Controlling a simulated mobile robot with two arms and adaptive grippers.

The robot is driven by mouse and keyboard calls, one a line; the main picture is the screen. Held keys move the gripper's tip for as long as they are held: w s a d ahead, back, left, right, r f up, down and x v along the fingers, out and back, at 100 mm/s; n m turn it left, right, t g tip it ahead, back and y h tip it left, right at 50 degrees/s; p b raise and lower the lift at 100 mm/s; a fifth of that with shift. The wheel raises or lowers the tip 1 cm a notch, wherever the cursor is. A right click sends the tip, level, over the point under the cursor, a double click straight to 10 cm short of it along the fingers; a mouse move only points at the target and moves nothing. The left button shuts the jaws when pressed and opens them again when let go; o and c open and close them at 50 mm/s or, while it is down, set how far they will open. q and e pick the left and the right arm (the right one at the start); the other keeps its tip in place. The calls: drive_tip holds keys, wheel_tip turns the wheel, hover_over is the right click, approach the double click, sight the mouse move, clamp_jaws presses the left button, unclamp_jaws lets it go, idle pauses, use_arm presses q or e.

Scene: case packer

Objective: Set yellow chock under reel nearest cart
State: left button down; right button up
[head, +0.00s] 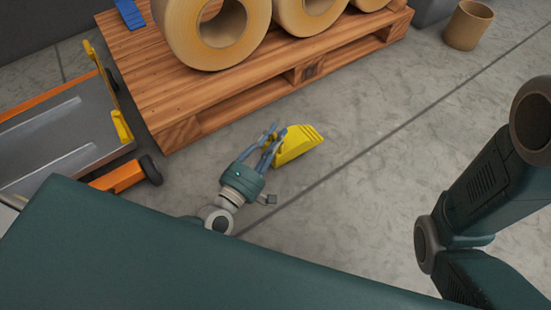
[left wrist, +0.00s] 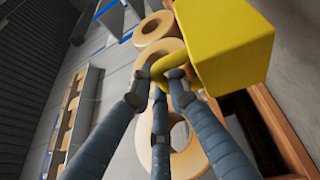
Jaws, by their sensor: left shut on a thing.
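The yellow chock (head: 300,144), a stepped wedge, is at the tips of my left gripper (head: 270,142), in front of the wooden pallet. Its height above the floor is hard to judge. In the left wrist view, the fingers (left wrist: 167,82) close around a yellow handle-like part of the chock (left wrist: 228,45). The reel nearest the cart (head: 212,32) is a tan ring at the left of the row on the pallet (head: 235,108); no chock shows under its visible side. The cart (head: 60,135) stands at the left. My right gripper is out of view.
A second reel (head: 305,12) and part of a third stand further right on the pallet. A blue stepped piece (head: 130,14) lies at the pallet's far left corner. A tan bin (head: 467,25) stands at the back right. The floor (head: 370,190) in front is clear.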

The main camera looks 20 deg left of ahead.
use_arm(q)
wheel_tip(320, 180, down, 7)
drive_tip(key=b, duration=0.4)
drive_tip(key=shift+b, duration=0.35)
drive_tip(key=shift+r, duration=0.15)
drive_tip(key=c, duration=1.7)
unclamp_jaws()
drive_tip(key=shift+o, duration=0.2)
